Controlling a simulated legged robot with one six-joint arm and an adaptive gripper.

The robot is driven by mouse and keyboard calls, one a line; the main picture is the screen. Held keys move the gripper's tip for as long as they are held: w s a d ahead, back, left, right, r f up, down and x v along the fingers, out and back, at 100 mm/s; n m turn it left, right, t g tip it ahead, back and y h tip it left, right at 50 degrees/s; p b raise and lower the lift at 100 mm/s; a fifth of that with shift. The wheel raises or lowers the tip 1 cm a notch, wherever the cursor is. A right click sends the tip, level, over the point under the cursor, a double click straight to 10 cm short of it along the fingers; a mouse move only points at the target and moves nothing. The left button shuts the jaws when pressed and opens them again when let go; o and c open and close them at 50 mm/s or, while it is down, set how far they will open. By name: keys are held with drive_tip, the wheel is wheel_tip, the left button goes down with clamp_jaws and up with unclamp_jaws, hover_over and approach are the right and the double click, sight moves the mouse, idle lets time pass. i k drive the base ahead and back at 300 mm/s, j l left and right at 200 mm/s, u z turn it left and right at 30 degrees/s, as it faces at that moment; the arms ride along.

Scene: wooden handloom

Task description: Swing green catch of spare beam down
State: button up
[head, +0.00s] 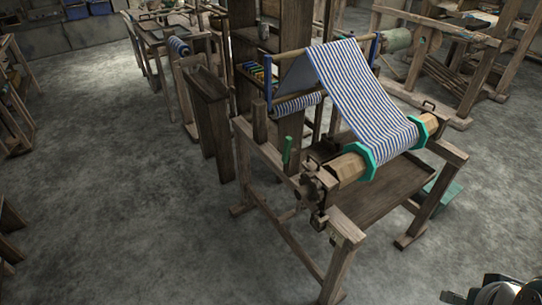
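A green catch (287,150) stands upright on the left side of the wooden loom frame, just behind the near end of the front beam. The front beam (348,166) is pale wood with teal-green end collars, and striped cloth (358,88) runs up from it to a rear bar. I cannot tell for certain which beam is the spare one. A dark and white piece of my arm end (500,291) shows at the bottom right corner, cut off by the edge. It is well apart from the catch. No fingertips can be made out.
The loom's near corner post (346,232) and a dark toothed wheel (311,190) stand to the right of the catch. A tall brown wooden box (208,115) stands to its left. Open grey floor (130,215) lies at the left and front. Other wooden frames stand behind.

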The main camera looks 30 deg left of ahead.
sight(289, 140)
drive_tip(key=k+j+z, duration=0.15)
drive_tip(key=j, duration=0.35)
drive_tip(key=k+j+z, duration=0.15)
drive_tip(key=j, duration=0.3)
drive_tip(key=k+j+z, duration=0.15)
drive_tip(key=k+j, duration=0.2)
drive_tip(key=j+z, duration=0.45)
drive_tip(key=j, duration=1.55)
drive_tip(key=i+j, duration=0.2)
drive_tip(key=j, duration=0.15)
drive_tip(key=i+j, duration=0.2)
drive_tip(key=j, duration=0.15)
drive_tip(key=i+j+z, duration=0.1)
drive_tip(key=i+j, duration=0.15)
drive_tip(key=i, duration=0.35)
